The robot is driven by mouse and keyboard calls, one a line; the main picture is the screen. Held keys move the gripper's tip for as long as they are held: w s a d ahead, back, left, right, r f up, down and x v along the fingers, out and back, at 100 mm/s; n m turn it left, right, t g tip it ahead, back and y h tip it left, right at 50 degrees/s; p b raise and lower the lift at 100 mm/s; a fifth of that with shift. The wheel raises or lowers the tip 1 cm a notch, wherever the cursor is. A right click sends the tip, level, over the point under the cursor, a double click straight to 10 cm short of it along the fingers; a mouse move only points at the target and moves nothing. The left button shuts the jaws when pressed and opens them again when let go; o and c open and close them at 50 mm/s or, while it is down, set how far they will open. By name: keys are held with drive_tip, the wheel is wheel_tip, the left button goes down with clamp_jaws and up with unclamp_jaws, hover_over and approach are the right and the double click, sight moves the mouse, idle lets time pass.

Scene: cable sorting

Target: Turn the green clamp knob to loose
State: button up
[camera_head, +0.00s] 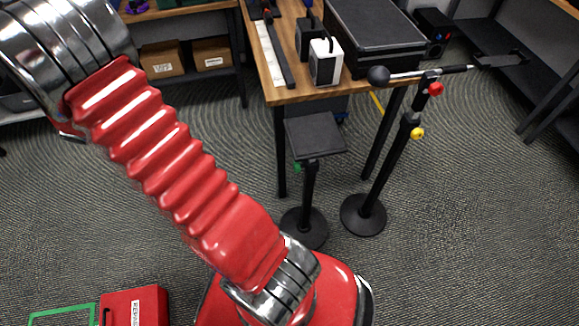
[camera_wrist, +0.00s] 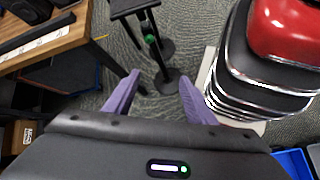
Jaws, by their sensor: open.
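The green clamp knob (camera_head: 297,167) sits on the pole of a short stand, just below its square black top plate (camera_head: 316,133). The knob is small, and its setting cannot be read. In the wrist view the green knob (camera_wrist: 150,38) shows beyond my gripper, near the top middle, on the dark pole. My gripper (camera_wrist: 158,98) is open, with its two purple fingers apart and nothing between them. It is apart from the knob. My gripper does not show in the head view.
A taller stand with a red knob (camera_head: 436,88) and a yellow knob (camera_head: 417,132) is just right of the short stand. The wooden workbench (camera_head: 290,95) is close behind, bearing a white charger (camera_head: 326,62) and black case. Carpet is clear in front.

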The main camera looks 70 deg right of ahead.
drive_tip(key=s+d+f+n+g+h, duration=0.15)
drive_tip(key=s+d+f+g, duration=0.25)
drive_tip(key=d+f, duration=0.6)
drive_tip(key=n+g+h, duration=0.3)
drive_tip(key=g, duration=0.1)
approach(296, 167)
drive_tip(key=w+d+v, duration=0.1)
drive_tip(key=v, duration=0.5)
drive_tip(key=shift+s+d+f, duration=0.1)
drive_tip(key=shift+s+f, duration=0.25)
drive_tip(key=x, duration=1.4)
drive_tip(key=shift+f, duration=0.25)
drive_tip(key=shift+c, duration=0.5)
drive_tip(key=shift+w, duration=0.1)
drive_tip(key=c, duration=0.9)
